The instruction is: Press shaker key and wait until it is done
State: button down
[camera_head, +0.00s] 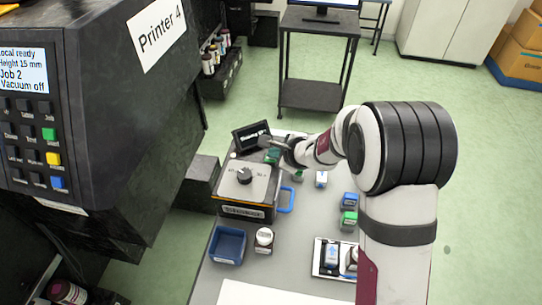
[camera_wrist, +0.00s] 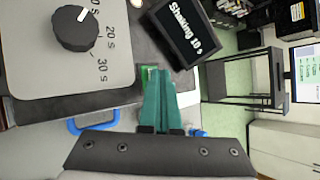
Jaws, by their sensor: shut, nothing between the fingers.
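The shaker (camera_head: 245,205) stands on the bench, with a pale top plate (camera_wrist: 40,75) and a dark dial (camera_wrist: 75,28). The dial's white mark points toward the upper, partly cut-off label; "20 s" and "30 s" show below it. The black display (camera_wrist: 185,30) reads "Shaking 10 s" and also shows behind the shaker in the head view (camera_head: 250,136). My gripper (camera_wrist: 163,72) has its teal fingers together and empty, near the display and beside the top plate. I cannot make out the key clearly; a small pale knob (camera_head: 233,155) shows at the shaker's back left corner.
A blue handle (camera_head: 287,200) sticks out at the shaker's right. A blue bin (camera_head: 228,244), a white-capped bottle (camera_head: 264,240), blue and green boxes (camera_head: 349,219) and a loaded tray (camera_head: 318,268) stand on the bench. The Printer 4 machine (camera_head: 120,120) fills the left.

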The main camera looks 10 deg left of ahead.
aim_at(274, 161)
dwell(0.3)
jog(key=shift+r, duration=0.85)
jog(key=shift+r, duration=2.5)
